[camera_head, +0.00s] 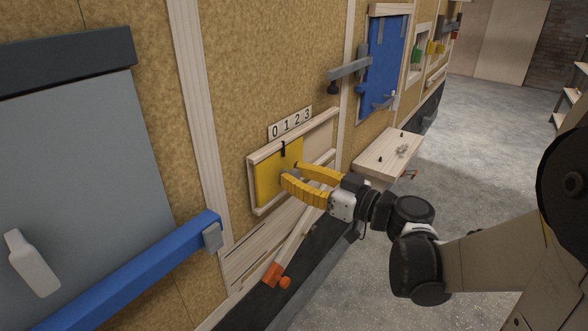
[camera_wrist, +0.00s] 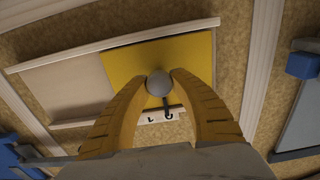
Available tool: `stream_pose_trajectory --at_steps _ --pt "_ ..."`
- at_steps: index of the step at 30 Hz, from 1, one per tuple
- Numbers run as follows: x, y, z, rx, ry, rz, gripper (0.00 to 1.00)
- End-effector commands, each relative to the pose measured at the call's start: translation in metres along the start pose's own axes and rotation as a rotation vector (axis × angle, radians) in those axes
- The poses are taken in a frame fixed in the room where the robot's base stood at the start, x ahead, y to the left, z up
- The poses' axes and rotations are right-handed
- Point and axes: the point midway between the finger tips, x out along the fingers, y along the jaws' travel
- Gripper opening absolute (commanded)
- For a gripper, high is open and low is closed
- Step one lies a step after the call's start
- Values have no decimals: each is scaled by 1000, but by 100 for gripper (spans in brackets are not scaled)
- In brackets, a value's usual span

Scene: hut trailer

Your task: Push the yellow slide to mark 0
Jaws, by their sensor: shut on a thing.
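The yellow slide (camera_head: 270,180) is a flat panel at the left part of a pale wooden frame on the wall. A number strip (camera_head: 290,124) reading 0 1 2 3 is above it. A black pointer (camera_head: 284,149) at the slide's top edge lies close to 0 and 1; I cannot tell its exact reading. My gripper (camera_head: 290,172) has its yellow fingers at the slide. In the wrist view the slide (camera_wrist: 130,62) shows behind a round grey knob (camera_wrist: 158,83), and the fingertips are shut on this knob from both sides. The strip is partly hidden there.
Right of the slide, a small wooden shelf (camera_head: 385,153) juts from the wall, with a blue door (camera_head: 382,68) above. A blue bar (camera_head: 140,280) runs at lower left. An orange-handled wooden bar (camera_head: 290,245) is below my gripper. Open floor (camera_head: 490,140) lies to the right.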

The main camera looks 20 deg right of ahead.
Motion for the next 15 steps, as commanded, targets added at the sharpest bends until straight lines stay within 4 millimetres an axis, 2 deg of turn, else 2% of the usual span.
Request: stream_pose_trajectory --at_steps 2,3,5,15 --pt "0 -3 0 0 0 -8 0" --pt "0 -4 0 0 0 -9 34" --pt "0 -3 1 0 0 -9 51" --pt "-2 -2 0 0 0 -5 51"
